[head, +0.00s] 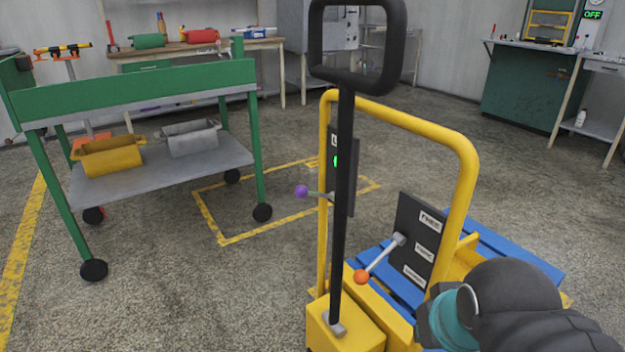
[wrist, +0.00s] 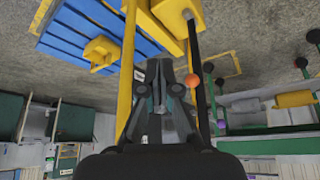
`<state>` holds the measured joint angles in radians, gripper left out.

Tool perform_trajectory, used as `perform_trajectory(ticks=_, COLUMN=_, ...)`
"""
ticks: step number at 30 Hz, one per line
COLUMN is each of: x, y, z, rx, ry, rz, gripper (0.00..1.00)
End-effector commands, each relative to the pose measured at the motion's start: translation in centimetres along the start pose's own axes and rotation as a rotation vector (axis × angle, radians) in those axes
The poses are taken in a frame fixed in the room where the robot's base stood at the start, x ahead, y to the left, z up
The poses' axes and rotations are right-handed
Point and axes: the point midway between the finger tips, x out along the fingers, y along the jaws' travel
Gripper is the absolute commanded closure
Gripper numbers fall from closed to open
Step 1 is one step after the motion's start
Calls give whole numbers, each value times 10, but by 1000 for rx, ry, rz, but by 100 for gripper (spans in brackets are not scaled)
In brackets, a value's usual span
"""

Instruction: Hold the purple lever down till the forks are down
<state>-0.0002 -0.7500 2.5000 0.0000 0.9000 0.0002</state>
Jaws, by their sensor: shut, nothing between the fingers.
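The purple lever (head: 301,191) has a ball knob on a short rod. It sticks out to the left from a dark upright panel (head: 343,175) on the yellow-framed lift truck (head: 467,190). In the wrist view my gripper (wrist: 160,84) is shut and empty, between the yellow posts. The orange knob (wrist: 193,80) of another lever appears just right of its fingers there. My arm enters the head view at the lower right, apart from the purple lever; the fingertips cannot be made out there. The forks are not clearly visible; a blue pallet (head: 517,255) is behind the truck.
The orange-knobbed lever (head: 361,277) slants from a labelled black plate (head: 420,240). A tall black handle (head: 346,200) stands in front of the truck. A green cart (head: 130,95) with bins stands left.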

Motion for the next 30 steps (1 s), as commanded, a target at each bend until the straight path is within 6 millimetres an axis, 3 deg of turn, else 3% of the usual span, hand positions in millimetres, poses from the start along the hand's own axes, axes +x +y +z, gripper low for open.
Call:
perform_trajectory(ticks=5, x=-4, y=-4, z=-17, rx=35, ry=-7, rz=1, gripper=100)
perform_trajectory(ticks=11, x=-16, y=-23, z=-86, rx=195, ry=-28, rz=24, gripper=100)
perform_trajectory(ticks=17, x=-18, y=-63, z=-170, rx=415, ry=-26, rz=65, gripper=100)
perform_trajectory(ticks=21, x=-13, y=-101, z=-223, rx=588, ry=-4, rz=95, gripper=100)
perform_trajectory(ticks=24, x=-12, y=-127, z=-256, rx=723, ry=28, rz=112, gripper=100)
perform_trajectory(ticks=30, x=-12, y=-161, z=-299, rx=967, ry=95, rz=126, gripper=100)
